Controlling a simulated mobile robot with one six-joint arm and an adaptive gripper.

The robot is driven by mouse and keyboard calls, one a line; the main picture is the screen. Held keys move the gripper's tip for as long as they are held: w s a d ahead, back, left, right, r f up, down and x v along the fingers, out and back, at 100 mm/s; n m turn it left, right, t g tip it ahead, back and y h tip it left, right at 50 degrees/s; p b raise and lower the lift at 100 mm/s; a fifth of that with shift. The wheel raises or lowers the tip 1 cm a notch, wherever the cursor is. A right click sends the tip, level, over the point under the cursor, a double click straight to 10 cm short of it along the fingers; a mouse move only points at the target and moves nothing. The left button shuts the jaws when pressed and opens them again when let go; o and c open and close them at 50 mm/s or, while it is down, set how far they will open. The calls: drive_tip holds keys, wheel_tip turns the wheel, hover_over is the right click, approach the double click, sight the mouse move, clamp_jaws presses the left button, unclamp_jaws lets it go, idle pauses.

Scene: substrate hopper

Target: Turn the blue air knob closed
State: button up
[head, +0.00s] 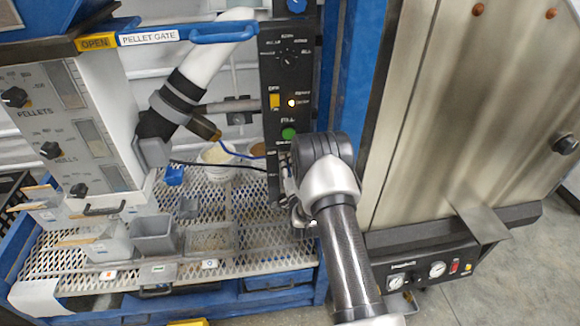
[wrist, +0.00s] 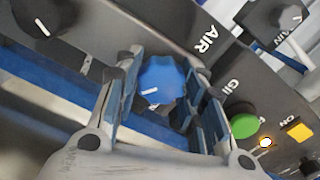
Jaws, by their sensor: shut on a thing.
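The blue air knob (wrist: 162,80) is lobed with a white pointer line and sits on a dark panel beside the word AIR in the wrist view. Its pointer line faces the lower left of that view. My gripper (wrist: 163,100) has one finger on each side of the knob and is shut on it. In the head view my gripper (head: 287,190) is at the lower part of the dark control panel (head: 288,78), below the green button. The knob is hidden there behind my wrist.
Another blue knob (head: 297,5) is at the panel's top. A large metal cabinet (head: 465,110) stands right; a mesh shelf (head: 75,262) with bins is left.

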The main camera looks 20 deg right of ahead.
drive_tip(key=shift+m, duration=0.8)
drive_tip(key=o, duration=1.1)
drive_tip(key=shift+s, duration=0.15)
drive_tip(key=v, duration=1.1)
drive_tip(key=shift+s+a, duration=0.15)
drive_tip(key=shift+s, duration=0.2)
